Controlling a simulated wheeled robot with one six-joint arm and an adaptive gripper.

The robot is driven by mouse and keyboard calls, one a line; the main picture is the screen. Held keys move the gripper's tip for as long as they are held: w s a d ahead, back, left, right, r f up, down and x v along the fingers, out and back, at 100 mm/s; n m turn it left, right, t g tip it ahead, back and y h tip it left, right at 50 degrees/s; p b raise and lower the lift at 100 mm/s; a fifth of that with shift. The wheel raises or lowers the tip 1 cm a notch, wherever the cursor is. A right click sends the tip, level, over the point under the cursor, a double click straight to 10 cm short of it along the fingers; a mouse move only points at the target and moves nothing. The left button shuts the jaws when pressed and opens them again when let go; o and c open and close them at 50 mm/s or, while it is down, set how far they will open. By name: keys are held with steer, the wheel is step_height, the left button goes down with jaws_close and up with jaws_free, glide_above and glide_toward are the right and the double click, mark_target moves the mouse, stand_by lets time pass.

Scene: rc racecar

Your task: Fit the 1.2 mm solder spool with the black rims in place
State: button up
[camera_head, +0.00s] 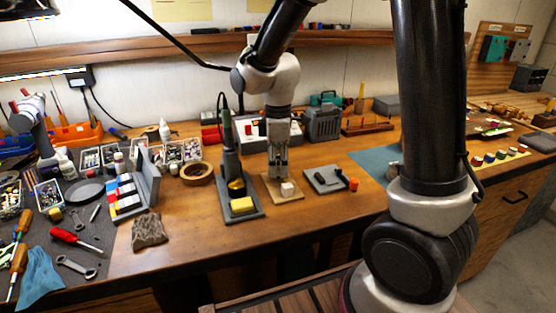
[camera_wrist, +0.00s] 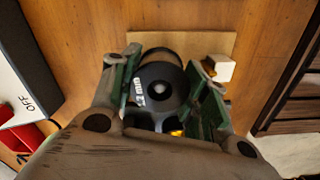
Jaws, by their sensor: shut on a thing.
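The solder spool (camera_wrist: 162,82) has a black rim with a white label that seems to read 1.2 mm, and sits between the fingers of my gripper (camera_wrist: 160,76) in the wrist view. The fingers are shut on it from both sides. In the head view my gripper (camera_head: 278,172) points down over a small tan board (camera_head: 270,192); the spool is hard to make out there. The board also shows behind the spool in the wrist view (camera_wrist: 200,42). A white block (camera_head: 288,189) is on the board, right of the gripper, and in the wrist view (camera_wrist: 218,68).
A soldering iron stand (camera_head: 235,188) with a yellow sponge (camera_head: 242,205) stands close on the left. A grey tray (camera_head: 318,174) and an orange item (camera_head: 354,184) lie to the right. A tape roll (camera_head: 197,172) lies farther left.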

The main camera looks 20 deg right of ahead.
steer(key=shift+f, duration=0.9)
steer(key=o, duration=1.7)
steer(key=shift+c, duration=0.2)
steer(key=shift+r, duration=0.1)
steer(key=shift+r, duration=4.4)
